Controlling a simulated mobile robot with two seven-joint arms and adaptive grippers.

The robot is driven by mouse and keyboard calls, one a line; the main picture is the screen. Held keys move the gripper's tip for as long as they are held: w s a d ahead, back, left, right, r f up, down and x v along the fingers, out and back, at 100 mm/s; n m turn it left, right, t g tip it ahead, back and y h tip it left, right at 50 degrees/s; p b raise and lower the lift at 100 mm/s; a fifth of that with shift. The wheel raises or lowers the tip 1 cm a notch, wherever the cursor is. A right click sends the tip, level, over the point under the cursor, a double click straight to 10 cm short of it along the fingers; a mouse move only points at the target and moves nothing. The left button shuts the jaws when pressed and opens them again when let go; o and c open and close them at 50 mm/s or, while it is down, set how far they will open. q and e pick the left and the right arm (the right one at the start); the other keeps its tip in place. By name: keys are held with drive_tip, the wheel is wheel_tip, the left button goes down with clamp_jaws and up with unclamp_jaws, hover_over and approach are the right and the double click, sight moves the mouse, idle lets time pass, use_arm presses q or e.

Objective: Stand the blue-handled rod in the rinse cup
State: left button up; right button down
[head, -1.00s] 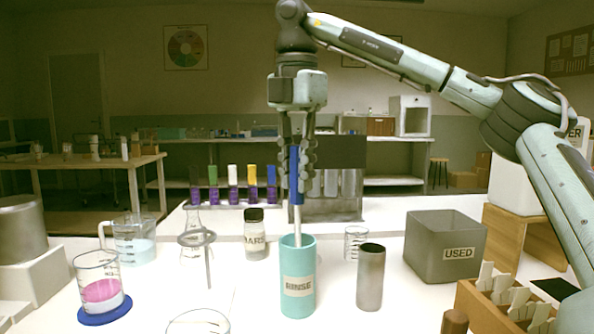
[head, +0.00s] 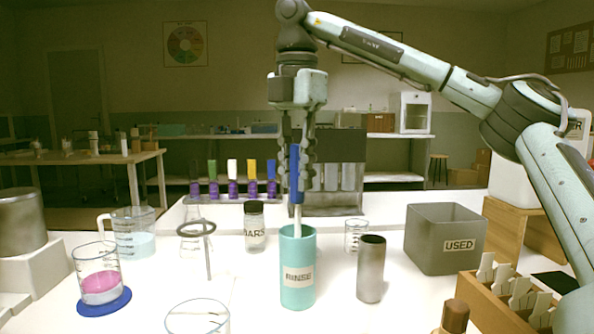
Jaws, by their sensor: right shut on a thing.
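The rod stands nearly upright, with a blue handle (head: 295,172) above and a thin white shaft (head: 297,218) below. Its lower end goes down behind the near rim of the turquoise rinse cup (head: 298,290), labelled RINSE, and is hidden inside it. My right gripper (head: 296,172) points straight down above the cup, shut on the blue handle with a finger on each side. The cup stands upright on the white table. My left gripper is not in view.
A grey metal cylinder (head: 371,270) stands close right of the cup, with a small beaker (head: 355,236) behind. A labelled jar (head: 254,228) and ring stand (head: 208,255) are at left. A grey USED bin (head: 428,240) and wooden rack (head: 500,300) are at right.

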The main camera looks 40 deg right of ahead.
drive_tip(key=c, duration=1.3)
unclamp_jaws()
drive_tip(key=shift+r, duration=0.1)
wheel_tip(320, 180, up, 12)
drive_tip(key=shift+f, duration=0.1)
